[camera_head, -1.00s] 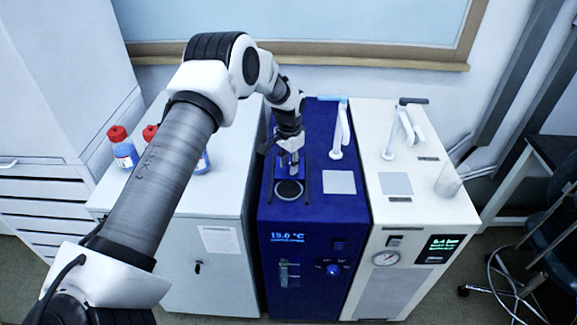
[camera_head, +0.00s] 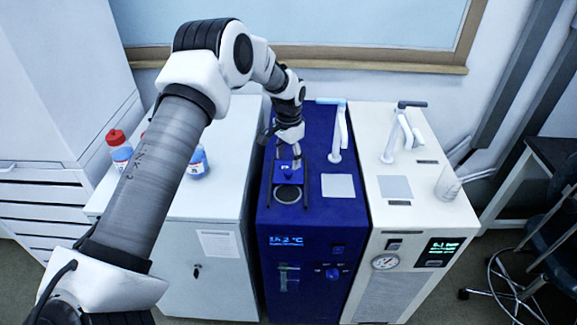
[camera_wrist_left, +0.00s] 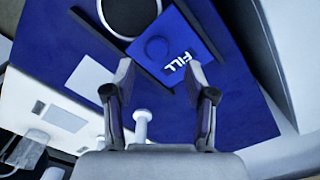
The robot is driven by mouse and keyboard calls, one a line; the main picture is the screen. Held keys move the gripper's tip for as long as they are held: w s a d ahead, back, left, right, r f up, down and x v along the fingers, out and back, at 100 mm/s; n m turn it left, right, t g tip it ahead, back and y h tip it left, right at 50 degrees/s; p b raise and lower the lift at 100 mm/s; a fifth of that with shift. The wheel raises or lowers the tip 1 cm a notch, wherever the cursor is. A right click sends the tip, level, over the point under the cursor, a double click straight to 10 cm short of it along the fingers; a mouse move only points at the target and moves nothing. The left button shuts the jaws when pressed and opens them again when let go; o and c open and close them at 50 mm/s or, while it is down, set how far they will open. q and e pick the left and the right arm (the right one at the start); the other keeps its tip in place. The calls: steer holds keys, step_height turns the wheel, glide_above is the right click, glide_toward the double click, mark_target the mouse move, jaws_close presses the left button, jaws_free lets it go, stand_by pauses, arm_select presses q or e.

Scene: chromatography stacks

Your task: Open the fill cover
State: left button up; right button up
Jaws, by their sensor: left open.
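The fill cover (camera_head: 281,177) is a blue square plate with a round knob, between two dark rails on top of the blue unit. In the left wrist view the cover (camera_wrist_left: 190,48) carries the word FILL, and its knob (camera_wrist_left: 157,48) is bare. The round dark fill opening (camera_head: 288,194) with a pale rim shows in front of the cover; the wrist view cuts off part of the opening (camera_wrist_left: 130,10). My left gripper (camera_head: 289,158) is open and empty above the cover, its fingertips (camera_wrist_left: 161,72) apart and clear of the knob. My right gripper is not in view.
A white handled pipe (camera_head: 338,140) stands on the blue unit to the right of the gripper. A white unit (camera_head: 430,190) adjoins on the right. Red-capped bottles (camera_head: 119,150) stand on the grey cabinet to the left, partly behind my left arm.

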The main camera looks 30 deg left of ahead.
mark_target(289, 169)
arm_select(q)
step_height(289, 169, up, 8)
steer(key=shift+f, duration=0.25)
steer(key=shift+w, duration=0.1)
